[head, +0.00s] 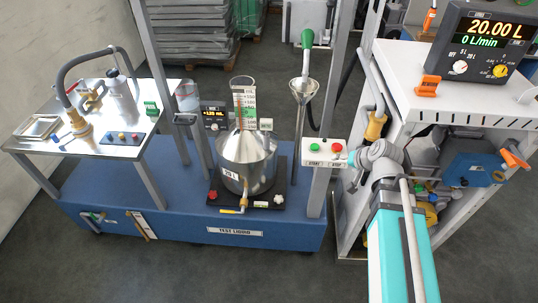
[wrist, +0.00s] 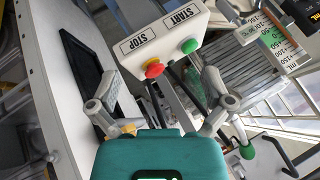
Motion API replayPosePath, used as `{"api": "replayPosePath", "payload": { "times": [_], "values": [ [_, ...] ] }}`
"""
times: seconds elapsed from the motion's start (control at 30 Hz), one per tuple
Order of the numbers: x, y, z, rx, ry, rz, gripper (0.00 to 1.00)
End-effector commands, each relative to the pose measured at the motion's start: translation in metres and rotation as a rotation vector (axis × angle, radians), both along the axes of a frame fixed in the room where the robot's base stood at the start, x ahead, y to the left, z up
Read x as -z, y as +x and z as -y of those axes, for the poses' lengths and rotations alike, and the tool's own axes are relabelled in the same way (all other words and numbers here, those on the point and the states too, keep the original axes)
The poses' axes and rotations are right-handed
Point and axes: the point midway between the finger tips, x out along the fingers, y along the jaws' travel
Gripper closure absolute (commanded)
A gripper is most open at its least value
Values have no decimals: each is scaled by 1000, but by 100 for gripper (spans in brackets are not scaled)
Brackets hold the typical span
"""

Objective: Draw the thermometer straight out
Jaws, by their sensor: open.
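My gripper (head: 374,158) is in front of the white cabinet at the right in the head view, just right of the START/STOP button box (head: 325,153). In the wrist view my gripper (wrist: 160,88) has its two fingers spread wide, with nothing held between them. The button box, with its red and green buttons, lies ahead of the fingers there (wrist: 157,40). I cannot pick out the thermometer for certain in either view; it may be hidden or too small to tell.
A steel measuring can (head: 245,165) stands on the blue trolley (head: 190,215), with a funnel nozzle (head: 304,85) on a post beside it. The dispenser cabinet (head: 435,95) with pipes and a display is at the right. A steel side table (head: 120,140) is at the left.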

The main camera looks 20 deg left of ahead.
Motion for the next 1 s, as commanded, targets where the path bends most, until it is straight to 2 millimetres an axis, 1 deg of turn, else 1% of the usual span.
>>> {"api": "replayPosePath", "payload": {
  "times": [0.03,0.2,0.4,0.5,0.6,0.77,1.0],
  "values": [
    [12,6,-19,0,49,29,0],
    [15,22,-75,26,230,118,0],
    [16,33,-133,84,441,192,0],
    [17,37,-159,124,542,217,0],
    [19,41,-181,171,641,233,0],
    [25,44,-213,263,791,241,0],
    [46,44,-251,432,981,212,0]
  ]
}}
